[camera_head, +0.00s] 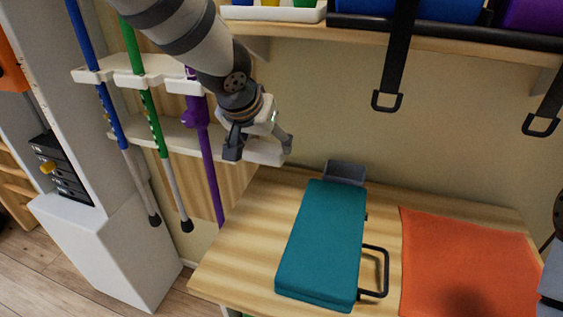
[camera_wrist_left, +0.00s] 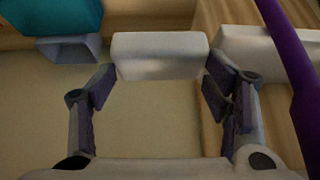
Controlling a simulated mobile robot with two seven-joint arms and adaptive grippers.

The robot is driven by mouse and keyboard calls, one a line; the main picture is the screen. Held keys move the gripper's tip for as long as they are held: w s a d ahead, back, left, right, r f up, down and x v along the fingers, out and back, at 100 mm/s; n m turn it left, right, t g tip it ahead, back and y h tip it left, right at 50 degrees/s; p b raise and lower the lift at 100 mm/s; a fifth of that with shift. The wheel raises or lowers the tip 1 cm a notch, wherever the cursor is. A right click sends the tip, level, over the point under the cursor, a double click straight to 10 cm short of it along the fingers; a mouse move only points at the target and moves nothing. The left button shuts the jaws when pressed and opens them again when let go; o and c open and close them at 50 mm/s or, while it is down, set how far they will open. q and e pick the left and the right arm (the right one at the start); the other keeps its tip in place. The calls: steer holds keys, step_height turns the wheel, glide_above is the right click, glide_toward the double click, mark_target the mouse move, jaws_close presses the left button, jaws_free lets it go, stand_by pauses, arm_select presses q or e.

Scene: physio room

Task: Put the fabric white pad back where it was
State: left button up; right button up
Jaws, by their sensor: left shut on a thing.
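The white fabric pad (camera_wrist_left: 160,55) is a pale, soft-edged block held between the two fingertips of my left gripper (camera_wrist_left: 158,85) in the left wrist view. In the head view the pad (camera_head: 265,152) shows below my left gripper (camera_head: 258,143), partly hidden by its fingers. My left gripper is shut on the pad and holds it in the air, near the wall behind the wooden table's (camera_head: 235,255) back left corner.
A teal block (camera_head: 322,240) with a black handle (camera_head: 383,272) lies on the table, a grey open bin (camera_head: 345,172) behind it. An orange cloth (camera_head: 465,265) lies right. Blue, green and purple poles stand in a white rack (camera_head: 135,75) left. Black straps (camera_head: 397,60) hang from the shelf above.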

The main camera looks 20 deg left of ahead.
arm_select(q)
steer(key=x, duration=0.3)
steer(key=w+r+b+x, duration=0.1)
steer(key=x, duration=0.3)
steer(key=w+b+x, duration=0.1)
steer(key=x, duration=0.2)
steer(key=shift+w+d+f, duration=0.15)
steer(key=shift+w, duration=0.1)
steer(key=f, duration=0.3)
steer(key=shift+w+f, duration=0.3)
steer(key=shift+w, duration=0.1)
steer(key=shift+c, duration=0.5)
arm_select(e)
steer(key=shift+g, duration=0.8)
steer(key=s+f, duration=0.4)
